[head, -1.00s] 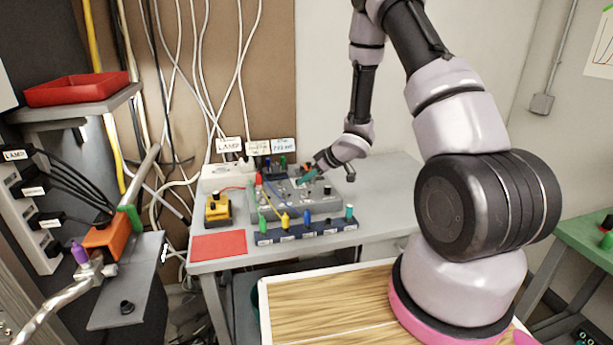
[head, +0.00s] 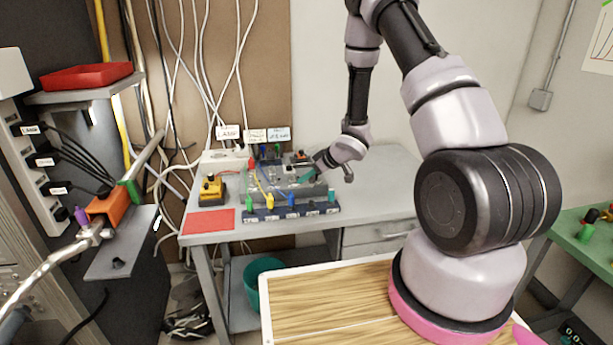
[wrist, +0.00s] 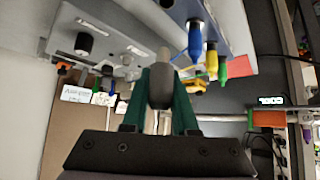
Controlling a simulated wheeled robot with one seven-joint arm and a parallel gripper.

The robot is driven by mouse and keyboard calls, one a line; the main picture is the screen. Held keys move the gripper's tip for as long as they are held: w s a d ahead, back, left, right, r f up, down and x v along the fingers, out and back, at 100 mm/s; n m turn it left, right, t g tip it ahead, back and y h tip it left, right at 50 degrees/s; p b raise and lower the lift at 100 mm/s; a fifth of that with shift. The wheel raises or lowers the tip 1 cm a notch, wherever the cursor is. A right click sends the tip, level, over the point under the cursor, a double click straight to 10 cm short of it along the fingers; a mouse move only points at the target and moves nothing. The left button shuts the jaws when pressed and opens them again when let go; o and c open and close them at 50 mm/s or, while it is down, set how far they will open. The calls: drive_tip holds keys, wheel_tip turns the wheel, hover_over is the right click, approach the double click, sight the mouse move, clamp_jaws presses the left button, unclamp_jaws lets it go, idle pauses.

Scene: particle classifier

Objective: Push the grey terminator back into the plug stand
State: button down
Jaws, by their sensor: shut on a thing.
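The grey terminator (wrist: 160,86) is between the green fingers of my gripper (wrist: 161,100) in the wrist view. My gripper is shut on it, and its pale metal end shows toward the top of that view. In the head view my gripper (head: 307,176) is over the grey apparatus box, behind the plug stand; the terminator is too small to make out there. The plug stand (head: 275,215) is a dark blue strip along the table's front, holding upright green, yellow, blue and teal plugs. In the wrist view the stand (wrist: 228,28) is at the upper right, apart from the terminator.
The grey apparatus box (head: 305,190) with knobs lies under my gripper. A yellow device (head: 212,188) and a red mat (head: 209,221) are at the table's left. Cables run to the yellow and green plugs. The table's right side (head: 385,195) is clear.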

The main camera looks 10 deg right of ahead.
hover_over(306, 204)
drive_tip(key=shift+f, duration=2.55)
drive_tip(key=shift+s+f, duration=0.1)
drive_tip(key=shift+f, duration=1.3)
drive_tip(key=c, duration=0.6)
unclamp_jaws()
drive_tip(key=shift+f, duration=0.1)
drive_tip(key=v, duration=1.1)
